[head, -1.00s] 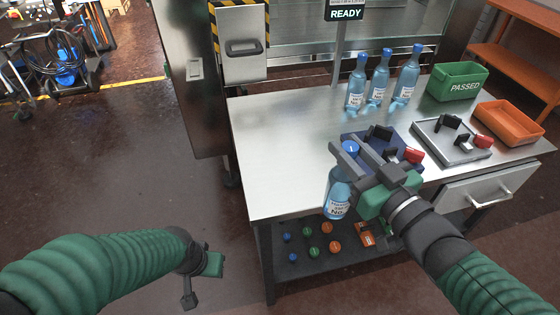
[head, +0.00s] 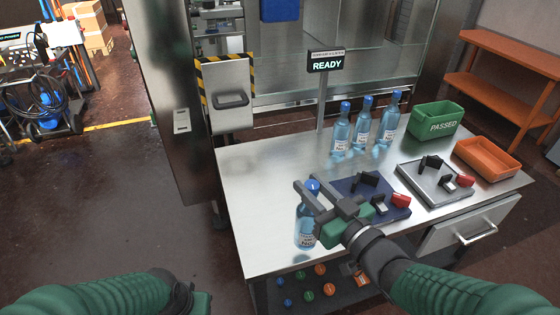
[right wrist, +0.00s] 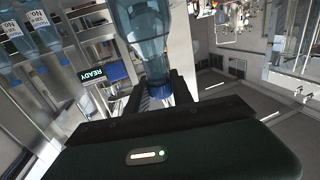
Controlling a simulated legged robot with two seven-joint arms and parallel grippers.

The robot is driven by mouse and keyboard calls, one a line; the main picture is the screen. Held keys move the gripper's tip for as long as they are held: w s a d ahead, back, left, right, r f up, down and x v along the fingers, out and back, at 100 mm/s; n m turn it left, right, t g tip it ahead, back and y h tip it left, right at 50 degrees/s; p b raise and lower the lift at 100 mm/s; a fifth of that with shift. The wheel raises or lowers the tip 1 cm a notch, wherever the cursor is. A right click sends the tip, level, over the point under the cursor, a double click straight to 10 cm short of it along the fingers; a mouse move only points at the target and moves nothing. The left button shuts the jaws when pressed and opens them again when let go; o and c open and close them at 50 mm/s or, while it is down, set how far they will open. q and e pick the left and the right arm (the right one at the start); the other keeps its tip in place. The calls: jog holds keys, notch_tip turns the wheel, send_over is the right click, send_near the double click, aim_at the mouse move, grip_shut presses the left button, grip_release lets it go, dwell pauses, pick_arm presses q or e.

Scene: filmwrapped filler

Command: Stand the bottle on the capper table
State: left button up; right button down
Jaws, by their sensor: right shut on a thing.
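My right gripper (head: 311,192) is shut on a blue-tinted bottle (head: 306,226) with a blue cap and a white label, gripping it at the neck just under the cap. The bottle hangs roughly upright at the front left of the steel table (head: 258,205). I cannot tell whether its base touches the top. In the right wrist view the bottle (right wrist: 147,32) shows between the fingers, its cap toward the palm. My left arm enters at the bottom left; only part of its gripper body (head: 201,303) shows, its fingers out of frame.
Several similar capped bottles (head: 364,127) stand at the table's back. A navy fixture (head: 345,187) and a grey fixture (head: 425,186) with red-ended clamps lie right of the held bottle. A green PASSED bin (head: 436,121) and an orange tray (head: 487,159) stand farther right. The table's left part is clear.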

jog(key=p, duration=0.1)
jog(key=d+p, duration=0.1)
jog(key=p, duration=0.1)
jog(key=shift+w+r, duration=0.1)
jog(key=shift+w, duration=0.15)
jog(key=shift+a+h+p, duration=0.1)
jog(key=shift+h+p, duration=0.2)
jog(key=shift+p, duration=0.45)
jog(key=shift+w+a+f, duration=0.2)
jog(key=shift+w+a, duration=0.05)
jog(key=shift+a, duration=0.05)
jog(key=shift+w+a, duration=0.25)
jog(key=w+a+f, duration=0.4)
jog(key=w+a, duration=0.1)
jog(key=w, duration=0.2)
jog(key=shift+w+a+f, duration=0.25)
jog(key=shift+a, duration=0.1)
jog(key=c, duration=1.6)
grip_release()
jog(key=shift+f, duration=0.1)
jog(key=o, duration=0.5)
pick_arm(q)
jog(key=v, duration=0.3)
jog(key=w+v, duration=0.1)
jog(key=v, duration=0.1)
jog(key=shift+d+r, duration=0.2)
jog(key=shift+r, duration=0.3)
jog(key=shift+w, duration=0.1)
